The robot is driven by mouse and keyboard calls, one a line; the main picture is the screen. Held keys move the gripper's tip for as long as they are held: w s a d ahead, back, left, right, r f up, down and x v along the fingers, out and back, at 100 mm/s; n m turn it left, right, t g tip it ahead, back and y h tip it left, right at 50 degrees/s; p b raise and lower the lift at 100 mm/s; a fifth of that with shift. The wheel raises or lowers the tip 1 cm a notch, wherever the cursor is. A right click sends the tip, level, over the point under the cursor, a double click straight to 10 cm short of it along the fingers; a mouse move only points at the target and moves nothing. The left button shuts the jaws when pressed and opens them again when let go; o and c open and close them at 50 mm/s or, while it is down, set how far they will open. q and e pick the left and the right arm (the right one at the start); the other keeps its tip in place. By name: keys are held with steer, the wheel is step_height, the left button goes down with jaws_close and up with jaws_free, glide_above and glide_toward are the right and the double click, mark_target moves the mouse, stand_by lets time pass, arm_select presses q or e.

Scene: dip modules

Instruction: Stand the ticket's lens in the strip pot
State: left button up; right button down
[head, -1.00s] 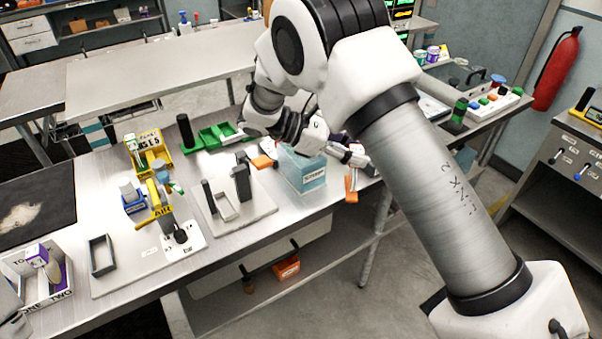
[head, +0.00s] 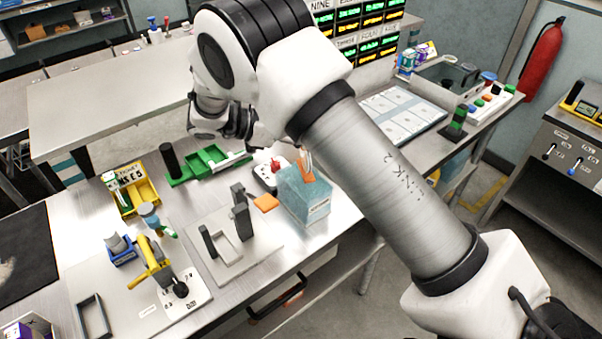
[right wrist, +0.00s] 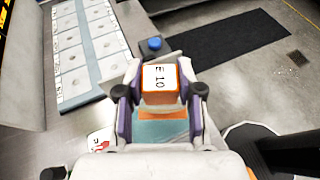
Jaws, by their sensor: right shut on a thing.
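My right gripper (right wrist: 160,95) is shut on an orange-edged piece with a white printed label (right wrist: 160,80); I take it to be the lens. In the head view this orange piece (head: 305,170) hangs upright at the top of the pale teal pot (head: 303,203). The teal pot also shows below the fingers in the right wrist view (right wrist: 160,132). I cannot tell whether the piece's lower end is inside the pot. Much of the right gripper is hidden by my arm in the head view. My left gripper is not in view.
A second orange piece (head: 266,203) juts out just left of the pot. A grey plate with dark uprights (head: 240,245), a yellow-handled press (head: 155,265), a green tray (head: 215,160) and a yellow bin (head: 133,195) stand further left. A panel of white cards (head: 400,115) lies behind right.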

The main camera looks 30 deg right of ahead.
mark_target(303, 173)
steer(key=f, duration=0.2)
steer(key=f+p, duration=0.1)
steer(key=f, duration=0.2)
steer(key=w+f, duration=0.1)
steer(key=f, duration=0.1)
steer(key=shift+f+p, duration=0.25)
steer(key=shift+p, duration=0.15)
steer(key=f, duration=0.1)
steer(key=f+p, duration=0.1)
steer(key=f, duration=0.2)
steer(key=shift+s+f+p, duration=0.1)
steer(key=shift+s+p, duration=0.25)
steer(key=shift+w+d+f, duration=0.1)
steer(key=shift+w+f, duration=0.15)
steer(key=shift+f, duration=0.1)
steer(key=c, duration=1)
jaws_free()
steer(key=shift+o, duration=1.3)
steer(key=shift+s+r, duration=0.15)
